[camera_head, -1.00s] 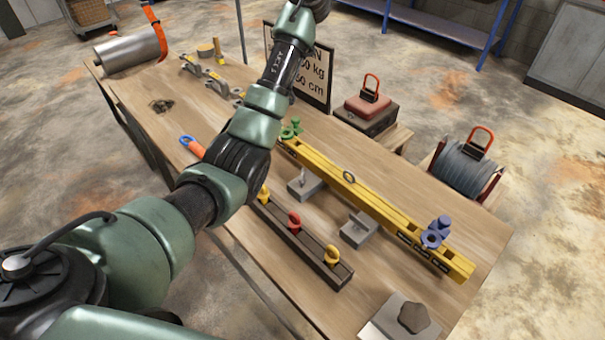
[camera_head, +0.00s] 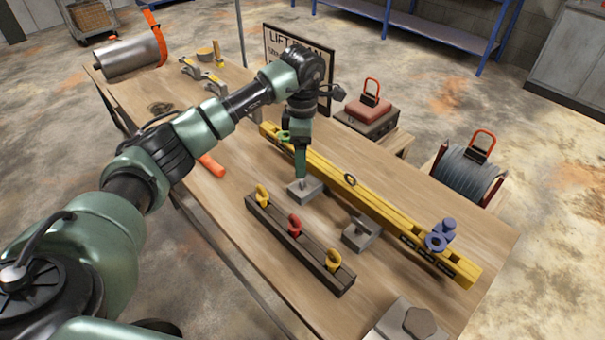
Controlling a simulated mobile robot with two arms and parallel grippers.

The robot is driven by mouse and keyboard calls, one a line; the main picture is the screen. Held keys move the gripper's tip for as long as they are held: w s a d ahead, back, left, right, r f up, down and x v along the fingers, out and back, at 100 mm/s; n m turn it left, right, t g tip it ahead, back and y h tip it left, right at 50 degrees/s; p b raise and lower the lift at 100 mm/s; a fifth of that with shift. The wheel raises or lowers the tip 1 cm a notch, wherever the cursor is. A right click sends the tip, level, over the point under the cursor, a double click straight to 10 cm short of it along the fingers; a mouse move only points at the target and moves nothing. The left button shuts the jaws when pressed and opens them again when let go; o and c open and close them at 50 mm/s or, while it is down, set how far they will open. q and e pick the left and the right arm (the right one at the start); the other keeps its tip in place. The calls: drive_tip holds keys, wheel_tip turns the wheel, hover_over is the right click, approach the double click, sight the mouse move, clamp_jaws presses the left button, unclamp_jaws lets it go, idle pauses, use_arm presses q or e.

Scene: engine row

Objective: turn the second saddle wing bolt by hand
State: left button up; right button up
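Two grey saddle blocks lie on the wooden table. The farther saddle (camera_head: 311,195) is beside the yellow beam (camera_head: 385,211), and the nearer saddle (camera_head: 361,236) is to its lower right. My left gripper (camera_head: 301,178) points down at the farther saddle, its tip at the top of that block. The tip covers the wing bolt there, so I cannot tell whether it touches the bolt or whether the fingers are open or shut. A small upright part shows on the nearer saddle. My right gripper is not in view.
A dark rail (camera_head: 297,245) with yellow and red eye bolts lies in front of the saddles. A blue shackle (camera_head: 440,236) sits at the beam's right end. A sign, a red-handled weight (camera_head: 370,108) and a cable drum (camera_head: 466,172) stand behind.

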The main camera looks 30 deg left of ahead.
sight(303, 181)
use_arm(q)
wheel_tip(303, 181, down, 7)
drive_tip(key=shift+d+p, duration=0.1)
drive_tip(key=shift+p, duration=0.8)
drive_tip(key=c, duration=1.4)
drive_tip(key=shift+o, duration=0.2)
drive_tip(key=n+b, duration=0.1)
drive_tip(key=n, duration=0.2)
drive_tip(key=shift+n+b, duration=0.3)
drive_tip(key=shift+n, duration=0.1)
drive_tip(key=n+b, duration=0.1)
drive_tip(key=n, duration=0.4)
drive_tip(key=shift+n, duration=0.3)
